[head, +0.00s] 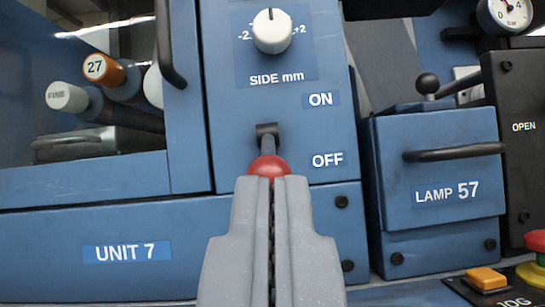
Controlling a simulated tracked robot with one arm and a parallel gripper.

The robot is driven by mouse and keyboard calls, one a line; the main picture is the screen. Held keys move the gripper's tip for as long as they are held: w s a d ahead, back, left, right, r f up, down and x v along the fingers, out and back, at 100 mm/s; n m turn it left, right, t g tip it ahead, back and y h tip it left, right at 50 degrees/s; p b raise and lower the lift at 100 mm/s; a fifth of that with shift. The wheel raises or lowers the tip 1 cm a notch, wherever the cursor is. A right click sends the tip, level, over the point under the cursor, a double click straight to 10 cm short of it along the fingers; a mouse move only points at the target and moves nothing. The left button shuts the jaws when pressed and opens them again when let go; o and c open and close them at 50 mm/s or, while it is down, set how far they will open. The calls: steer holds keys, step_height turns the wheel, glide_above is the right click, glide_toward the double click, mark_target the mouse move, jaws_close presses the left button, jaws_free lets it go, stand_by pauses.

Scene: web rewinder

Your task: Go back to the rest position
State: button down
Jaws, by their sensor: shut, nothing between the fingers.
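My gripper (272,183) is at the bottom middle of the head view, its two grey fingers shut together with nothing between them. Just beyond its tips is a lever with a red ball knob (268,167) on a blue panel (230,120). The lever points down, level with the OFF label and below the ON label. The fingertips overlap the lower part of the knob in the picture. I cannot tell whether they touch it.
Above the lever is a white SIDE mm dial (272,31). Left is a cabinet (80,185) holding rolls. Right are a LAMP 57 drawer (440,165) with a black handle, a black OPEN panel (520,130), an orange button (487,278) and a red stop button (536,241).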

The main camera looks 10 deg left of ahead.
steer(key=d+r+n+g+h+p, duration=0.1)
steer(key=d+r+g+p, duration=0.15)
steer(key=r, duration=1.15)
steer(key=d+r+g+p, duration=0.1)
steer(key=d+r+g, duration=0.25)
steer(key=r, duration=1.05)
steer(key=s+d+r+g+h+p, duration=0.1)
steer(key=s+r, duration=0.6)
steer(key=s, duration=0.3)
steer(key=s+d+r+m+g+h+p, duration=0.1)
steer(key=s+d+r+g, duration=0.1)
steer(key=s+r, duration=0.6)
steer(key=v, duration=0.3)
steer(key=shift+s+d, duration=0.3)
steer(key=shift+f, duration=0.1)
